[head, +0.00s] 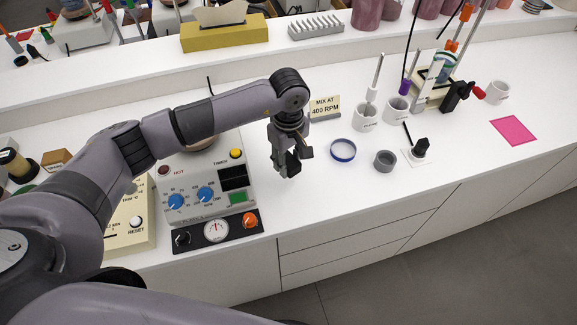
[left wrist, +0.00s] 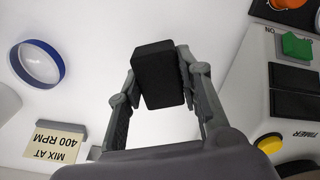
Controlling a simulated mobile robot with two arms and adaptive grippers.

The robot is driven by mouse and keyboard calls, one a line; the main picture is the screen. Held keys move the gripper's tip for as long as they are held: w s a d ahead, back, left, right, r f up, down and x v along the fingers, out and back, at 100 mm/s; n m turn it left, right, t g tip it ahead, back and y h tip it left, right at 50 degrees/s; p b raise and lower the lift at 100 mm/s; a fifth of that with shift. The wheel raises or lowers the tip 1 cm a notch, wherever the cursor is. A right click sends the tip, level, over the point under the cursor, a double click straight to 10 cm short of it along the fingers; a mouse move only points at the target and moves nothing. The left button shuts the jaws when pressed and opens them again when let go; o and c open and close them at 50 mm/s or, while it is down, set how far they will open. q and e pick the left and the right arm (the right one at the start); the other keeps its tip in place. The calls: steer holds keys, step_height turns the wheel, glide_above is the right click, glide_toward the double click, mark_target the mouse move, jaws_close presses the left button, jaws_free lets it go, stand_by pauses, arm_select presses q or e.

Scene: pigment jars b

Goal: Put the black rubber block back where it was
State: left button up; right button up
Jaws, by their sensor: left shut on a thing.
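The black rubber block (left wrist: 153,76) is held between the fingers of my left gripper (head: 290,163), as the left wrist view shows. In the head view the gripper hangs over the white bench, right of the hot plate unit and left of the blue-rimmed ring. There the dark fingers and block are hard to tell apart. How far the block is above the bench is hard to tell. My right gripper is not in view.
The hot plate unit (head: 206,189) with knobs is close on the left. A blue-rimmed ring (head: 343,151), a grey cup (head: 385,160) and a black-knobbed item (head: 420,149) stand right. A "MIX AT 400 RPM" sign (head: 325,107) is behind. A pink square (head: 513,130) lies far right.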

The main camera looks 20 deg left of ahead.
mark_target(289, 172)
arm_select(q)
step_height(289, 172, down, 4)
steer(key=shift+f+p, duration=0.1)
steer(key=shift+p, duration=0.55)
steer(key=shift+f, duration=0.2)
steer(key=shift+f, duration=0.2)
steer(key=o, duration=1.1)
